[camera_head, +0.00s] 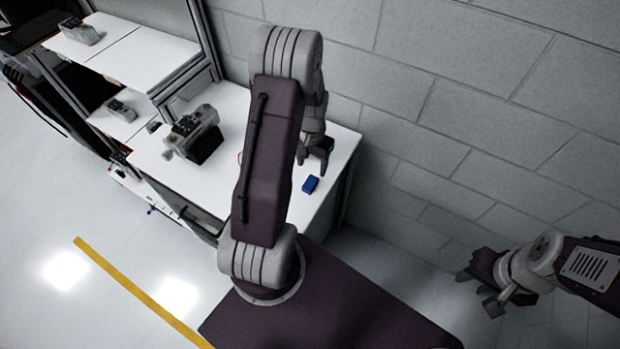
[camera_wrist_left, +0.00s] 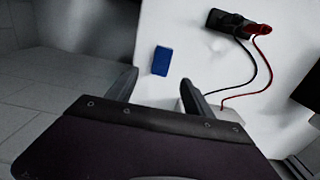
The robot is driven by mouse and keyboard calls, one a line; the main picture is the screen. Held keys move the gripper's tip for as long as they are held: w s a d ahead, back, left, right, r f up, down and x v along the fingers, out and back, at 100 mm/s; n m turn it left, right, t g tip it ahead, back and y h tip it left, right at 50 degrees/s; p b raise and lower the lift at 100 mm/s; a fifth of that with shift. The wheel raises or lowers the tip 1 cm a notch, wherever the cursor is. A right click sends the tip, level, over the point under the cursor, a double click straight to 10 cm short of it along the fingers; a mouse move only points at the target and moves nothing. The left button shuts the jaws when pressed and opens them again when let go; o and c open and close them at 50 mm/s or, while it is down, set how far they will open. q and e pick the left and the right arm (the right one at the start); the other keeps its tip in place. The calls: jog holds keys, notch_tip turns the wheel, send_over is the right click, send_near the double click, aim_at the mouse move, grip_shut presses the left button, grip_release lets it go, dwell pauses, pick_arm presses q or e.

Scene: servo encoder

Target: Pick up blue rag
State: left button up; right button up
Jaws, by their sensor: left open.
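The blue rag (camera_head: 310,184) is a small blue block-like piece lying on the white table (camera_head: 335,165), near its right edge. It also shows in the left wrist view (camera_wrist_left: 162,61), lying flat just beyond the fingertips. My left gripper (camera_head: 317,160) is just behind the rag in the head view. In the left wrist view its two fingers (camera_wrist_left: 158,84) are spread apart with nothing between them, and the rag is in line with the gap. My right gripper (camera_head: 482,284) hangs off to the right over the floor, away from the table.
A black connector with a red end (camera_wrist_left: 238,24) and black and red cables lies on the table right of the rag. A grey device (camera_head: 192,132) stands further left on the table. A white shelf (camera_head: 130,50) is at the back left. A block wall (camera_head: 460,100) is behind.

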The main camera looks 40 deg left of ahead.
aim_at(310, 182)
pick_arm(q)
notch_tip(310, 182, down, 4)
jog(key=shift+d+r+p, duration=0.1)
jog(key=shift+r+p, duration=0.15)
jog(key=shift+p, duration=0.25)
jog(key=shift+f, duration=0.3)
jog(key=f, duration=0.1)
jog(key=f+p, duration=0.1)
jog(key=f, duration=0.1)
jog(key=f+p, duration=0.1)
jog(key=shift+s+a+f, duration=0.25)
jog(key=shift+f, duration=0.1)
jog(key=shift+w+f, duration=0.1)
jog(key=shift+f, duration=0.1)
grip_shut()
jog(key=shift+r, duration=0.15)
jog(key=shift+r, duration=0.25)
jog(key=r+b, duration=0.1)
jog(key=r, duration=0.1)
jog(key=r+b, duration=0.1)
jog(key=shift+s+d+r, duration=0.2)
jog(key=shift+s+r, duration=0.2)
jog(key=s+d+r+b, duration=0.1)
jog(key=s+d+r, duration=0.4)
jog(key=s, duration=0.4)
jog(key=shift+s+r+b, duration=0.35)
jog(key=shift+r, duration=0.45)
